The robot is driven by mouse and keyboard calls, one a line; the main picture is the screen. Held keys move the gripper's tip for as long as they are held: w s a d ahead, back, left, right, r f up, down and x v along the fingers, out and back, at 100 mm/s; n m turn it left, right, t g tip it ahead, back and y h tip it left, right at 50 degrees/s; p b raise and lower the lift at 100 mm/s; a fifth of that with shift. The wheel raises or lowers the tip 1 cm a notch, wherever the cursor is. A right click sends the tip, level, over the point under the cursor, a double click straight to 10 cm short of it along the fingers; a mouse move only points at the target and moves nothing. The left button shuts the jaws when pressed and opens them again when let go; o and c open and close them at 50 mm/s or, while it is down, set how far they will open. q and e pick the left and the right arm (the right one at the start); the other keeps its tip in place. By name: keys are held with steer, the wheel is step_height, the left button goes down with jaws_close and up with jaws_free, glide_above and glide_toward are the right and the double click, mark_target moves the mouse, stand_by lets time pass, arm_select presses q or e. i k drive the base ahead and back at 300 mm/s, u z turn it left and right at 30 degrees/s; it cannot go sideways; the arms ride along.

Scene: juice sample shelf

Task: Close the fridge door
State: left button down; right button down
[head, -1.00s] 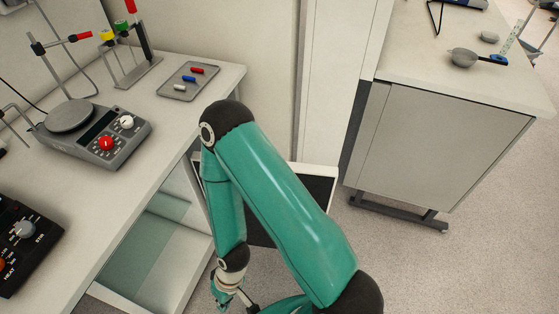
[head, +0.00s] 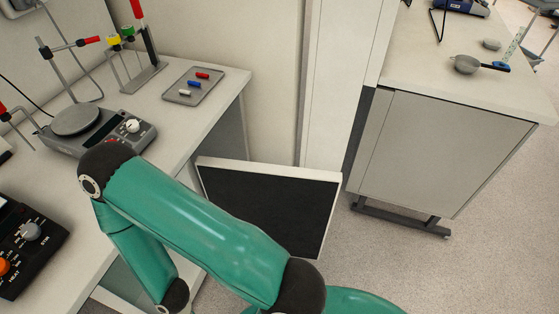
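A white-framed panel with a black face (head: 270,205), which looks like the fridge door, stands out from the bench at low height, open. Its white top edge runs from the bench end toward the grey cabinet. The fridge interior is hidden behind my arm and the bench. One teal arm of mine, apparently the right, comes up from the bottom, bends over the bench edge and goes down again. Its wrist leaves the picture at the bottom, left of the door. Neither gripper shows, and I cannot tell whether anything touches the door.
The bench carries a hotplate (head: 98,128), a second stirrer (head: 25,245), a stand with coloured clamps (head: 140,70) and a tray (head: 215,92) with small vials. A grey cabinet (head: 440,150) stands at right. Floor (head: 395,260) is clear in front of it.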

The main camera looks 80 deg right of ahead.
mark_target(295, 207)
steer(key=z, duration=0.1)
steer(key=k, duration=1.85)
steer(key=z, duration=1.1)
steer(key=i, duration=1)
steer(key=z, duration=0.05)
